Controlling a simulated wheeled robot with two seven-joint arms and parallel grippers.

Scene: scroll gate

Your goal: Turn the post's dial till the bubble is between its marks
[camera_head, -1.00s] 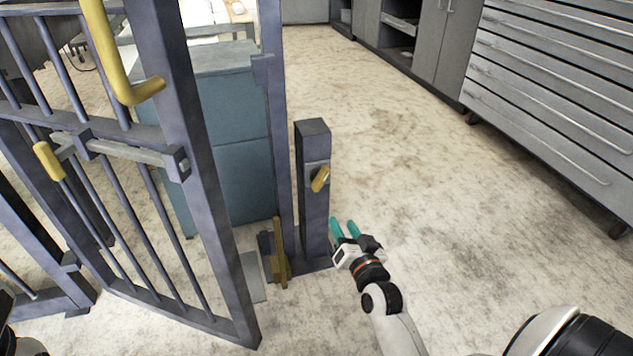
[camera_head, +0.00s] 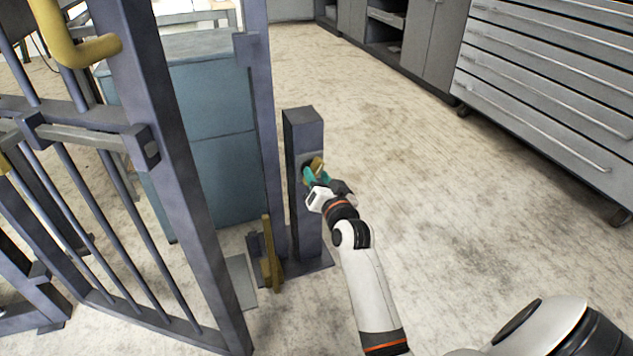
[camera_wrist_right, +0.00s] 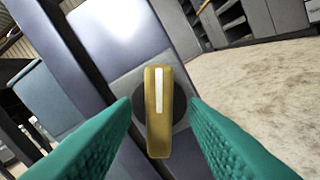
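The post (camera_head: 303,131) is a short dark metal column beside the gate. Its dial is a yellow knob (camera_head: 317,164) on the post's face; in the right wrist view the knob (camera_wrist_right: 158,112) has a white line and stands nearly upright on a dark round base. My right gripper (camera_head: 310,174) is at the dial. In the right wrist view its teal fingers (camera_wrist_right: 160,125) are apart, one on each side of the knob, with gaps between. No bubble or marks can be made out. My left gripper is not in view.
The barred gate (camera_head: 165,180) with a yellow handle (camera_head: 75,45) stands at the left. A yellow pedal-like bar (camera_head: 270,255) is low beside the post. A blue-grey cabinet (camera_head: 215,150) is behind; drawers (camera_head: 545,85) line the right. The floor (camera_head: 450,200) between is open.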

